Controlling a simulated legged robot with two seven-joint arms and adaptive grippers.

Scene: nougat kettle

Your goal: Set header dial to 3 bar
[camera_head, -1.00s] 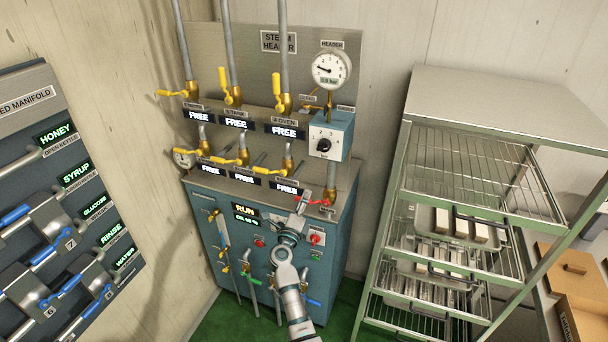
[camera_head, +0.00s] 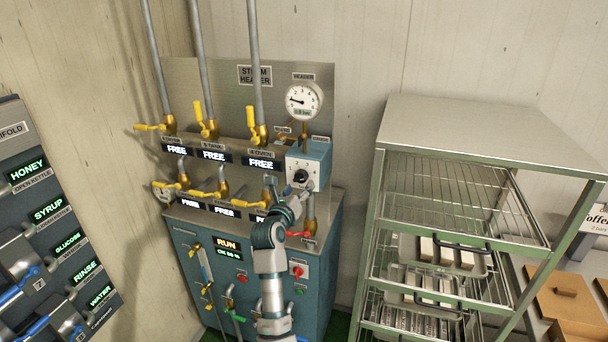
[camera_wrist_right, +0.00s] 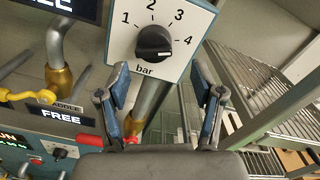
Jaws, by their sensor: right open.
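The header dial is a black knob (camera_wrist_right: 153,42) on a white plate (camera_wrist_right: 187,19) marked 1, 2, 3, 4 and bar. A pale mark shows on the knob's lower right, but I cannot tell which number it points at. The head view shows the same knob (camera_head: 301,176) on the blue box under the round header gauge (camera_head: 303,100), whose needle points left. My right gripper (camera_wrist_right: 164,92) is open and empty, its fingers just below and either side of the knob, apart from it. It also shows in the head view (camera_head: 292,192). My left gripper is not in view.
Yellow-handled valves (camera_head: 206,122) and steam pipes stand left of the dial. A red-handled valve (camera_head: 298,234) sits below it. A steel rack (camera_head: 480,135) with trays stands close on the right. The manifold panel (camera_head: 50,225) is at far left.

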